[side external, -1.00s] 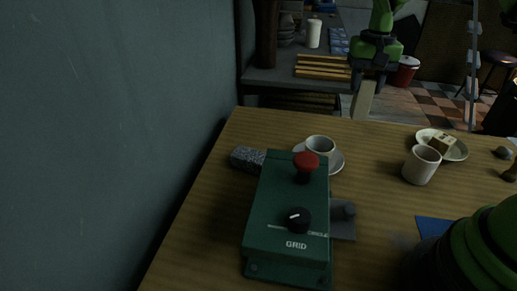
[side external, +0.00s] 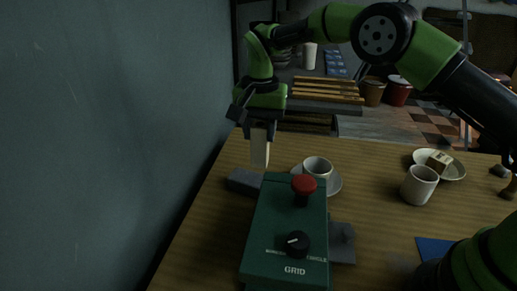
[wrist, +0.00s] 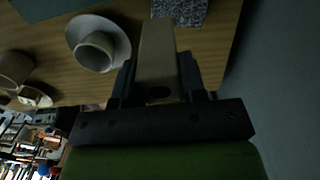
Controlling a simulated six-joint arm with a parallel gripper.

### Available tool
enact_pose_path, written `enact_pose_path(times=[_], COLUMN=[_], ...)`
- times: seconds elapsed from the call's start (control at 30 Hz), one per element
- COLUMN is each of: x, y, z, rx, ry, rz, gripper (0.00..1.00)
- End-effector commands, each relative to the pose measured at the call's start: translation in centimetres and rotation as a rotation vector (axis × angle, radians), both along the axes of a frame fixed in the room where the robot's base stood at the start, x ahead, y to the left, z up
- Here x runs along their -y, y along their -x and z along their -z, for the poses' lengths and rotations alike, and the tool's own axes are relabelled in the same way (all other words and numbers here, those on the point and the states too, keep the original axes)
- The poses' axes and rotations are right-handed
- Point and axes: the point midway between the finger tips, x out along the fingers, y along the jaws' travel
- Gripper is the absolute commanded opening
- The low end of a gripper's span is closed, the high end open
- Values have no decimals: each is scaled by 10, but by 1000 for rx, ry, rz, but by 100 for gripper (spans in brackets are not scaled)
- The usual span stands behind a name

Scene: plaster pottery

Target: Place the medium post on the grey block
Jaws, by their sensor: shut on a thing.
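My gripper (side external: 260,130) is shut on a pale, off-white post (side external: 260,153), which hangs roughly upright below the fingers. The post (wrist: 157,50) also shows between the fingers (wrist: 158,78) in the wrist view. The grey speckled block (side external: 243,181) lies on the table at the left, partly hidden behind the green control box. The post's lower end is above and close to the block in the side view, apart from it. In the wrist view the block (wrist: 181,11) is just beyond the post's far end.
The green box (side external: 290,225) with a red button stands in front of the block. A cup (side external: 317,169) on a saucer (side external: 333,184) is just right of the post. A white mug (side external: 419,186) and a plate (side external: 456,170) stand further right. The wall (side external: 120,140) is close on the left.

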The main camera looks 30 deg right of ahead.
Motion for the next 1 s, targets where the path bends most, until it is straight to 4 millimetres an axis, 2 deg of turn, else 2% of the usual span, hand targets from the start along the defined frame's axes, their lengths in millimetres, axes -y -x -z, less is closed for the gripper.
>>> enact_pose_path(times=[0.3, 0.7, 0.73, 0.8, 0.83, 1.0], x=[1, 1, 1, 1, 1, 1], y=[0, 0, 0, 0, 0, 0], z=[39, 44, 44, 43, 43, 43], rx=[0, 1, 1, 1, 1, 1], ry=[0, 0, 0, 0, 0, 0], rz=[0, 0, 0, 0, 0, 0], gripper=[8, 8, 45, 61, 64, 64])
